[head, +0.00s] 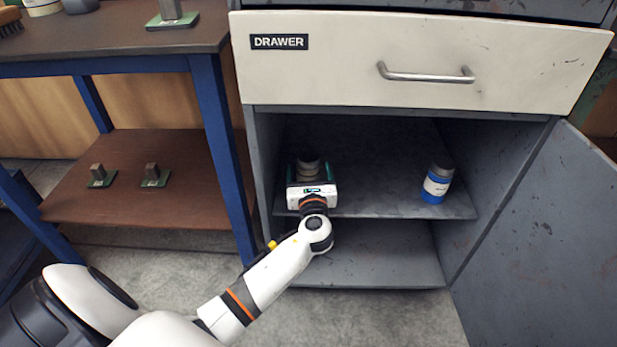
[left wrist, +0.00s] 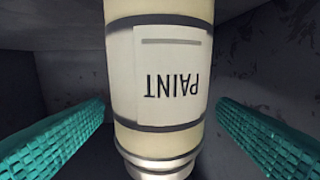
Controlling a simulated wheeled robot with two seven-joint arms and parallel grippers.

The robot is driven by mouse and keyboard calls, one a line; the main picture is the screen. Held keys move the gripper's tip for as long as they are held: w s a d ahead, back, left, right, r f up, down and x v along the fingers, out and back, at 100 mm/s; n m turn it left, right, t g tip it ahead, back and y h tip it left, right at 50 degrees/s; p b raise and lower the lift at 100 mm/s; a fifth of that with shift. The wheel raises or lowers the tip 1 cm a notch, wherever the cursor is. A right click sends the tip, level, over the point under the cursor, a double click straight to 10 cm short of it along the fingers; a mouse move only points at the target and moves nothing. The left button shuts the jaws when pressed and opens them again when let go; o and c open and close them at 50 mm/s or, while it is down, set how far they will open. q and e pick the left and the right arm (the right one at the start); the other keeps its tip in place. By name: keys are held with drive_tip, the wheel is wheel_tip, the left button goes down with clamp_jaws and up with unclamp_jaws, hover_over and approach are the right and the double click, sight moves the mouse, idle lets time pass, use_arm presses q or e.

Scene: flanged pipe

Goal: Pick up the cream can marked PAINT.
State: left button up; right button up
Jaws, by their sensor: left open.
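The cream can marked PAINT (left wrist: 160,75) fills the middle of the left wrist view, its label upside down there. In the head view the can (head: 308,168) stands on the cabinet shelf, mostly hidden behind my left gripper. My left gripper (head: 311,184) is inside the cabinet, directly in front of the can. Its teal fingers (left wrist: 160,135) are open, one on each side of the can, with a gap on both sides. My right gripper is not in view.
A blue can with a white label (head: 437,184) stands to the right on the same shelf (head: 380,200). The drawer (head: 420,60) is above the opening. The cabinet door (head: 545,240) stands open at the right. A brown-topped bench (head: 110,40) is at the left.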

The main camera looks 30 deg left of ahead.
use_arm(q)
drive_tip(key=x, duration=0.1)
drive_tip(key=b+x, duration=0.1)
drive_tip(key=shift+w+a+f, duration=0.25)
drive_tip(key=shift+w+f, duration=0.05)
drive_tip(key=shift+w+a+r, duration=0.15)
drive_tip(key=shift+w+a, duration=0.15)
drive_tip(key=shift+w, duration=0.1)
drive_tip(key=shift+r, duration=0.1)
drive_tip(key=c, duration=1.3)
